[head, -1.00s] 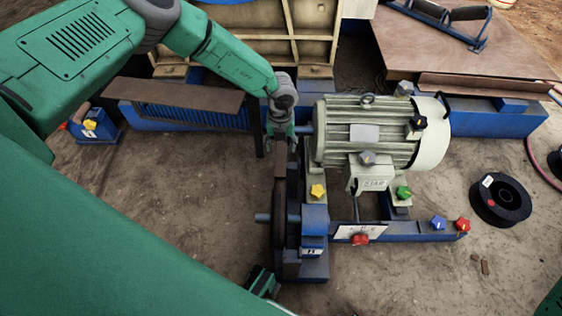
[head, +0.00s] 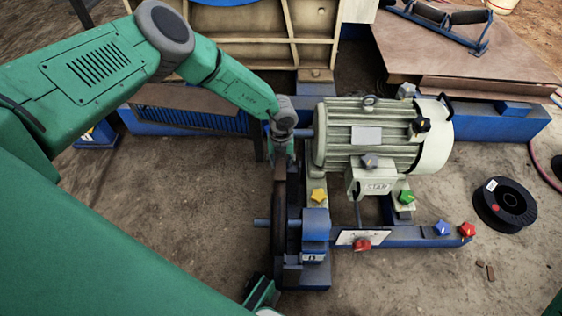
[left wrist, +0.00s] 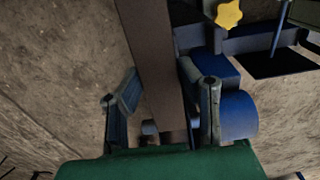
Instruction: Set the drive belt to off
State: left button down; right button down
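The drive belt shows as a brown band (head: 279,187) running from the motor (head: 362,137) side down toward the lower wheel in the head view. In the left wrist view the belt (left wrist: 152,60) is a broad brown strip across the middle. My left gripper (head: 280,160) is at the upper part of the belt. In the left wrist view its fingers (left wrist: 161,108) are spread, one on each side of the belt, with gaps visible; it is not closed on it. The arm hides part of the belt top.
A yellow star knob (head: 318,195) sits just right of the belt, and a red knob (head: 362,244) is on the blue frame (head: 402,236). Green and blue knobs are further right. A black spool (head: 503,204) lies on the ground. Bare ground is left of the belt.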

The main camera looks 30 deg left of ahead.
pick_arm(q)
jog(key=s+a+f+b, duration=0.1)
jog(key=s+a+f, duration=0.1)
jog(key=a+f, duration=0.2)
jog(key=shift+s+a, duration=0.2)
jog(key=shift+a, duration=0.1)
jog(key=c, duration=1.1)
grip_release()
jog(key=shift+f, duration=0.1)
notch_tip(320, 180, up, 12)
jog(key=shift+w+f, duration=0.1)
